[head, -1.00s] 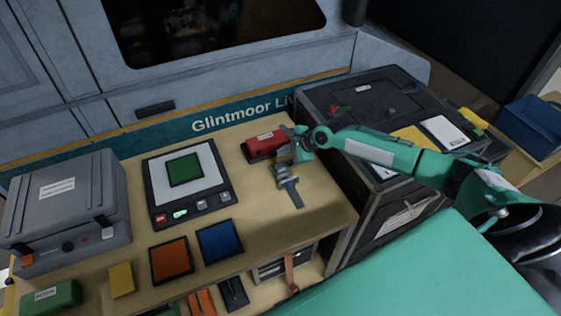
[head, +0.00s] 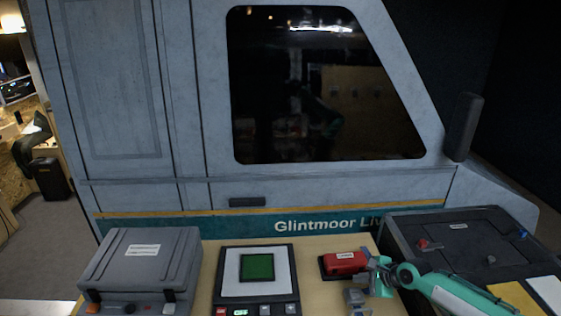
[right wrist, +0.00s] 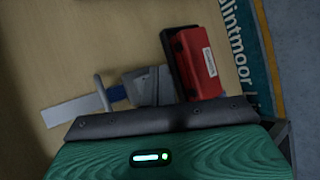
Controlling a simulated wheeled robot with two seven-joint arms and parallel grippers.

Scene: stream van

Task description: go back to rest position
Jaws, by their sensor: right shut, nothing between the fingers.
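My right gripper (head: 368,284) is at the lower right of the head view, shut with nothing between its fingers. Its green arm comes in from the right. The gripper is over the wooden counter, just right of and in front of a red box (head: 345,262) with a white label on a dark base. In the right wrist view the red box (right wrist: 196,62) lies close beyond the gripper. A flat grey piece with a blue part (right wrist: 118,92) lies on the counter beside the fingers. I cannot tell whether the fingers touch either thing. My left gripper is not in view.
A panel with a green square (head: 258,267) and a grey case (head: 142,262) stand on the counter left of the gripper. A dark case (head: 465,240) stands at the right, close to my arm. The van wall and window (head: 320,90) rise behind.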

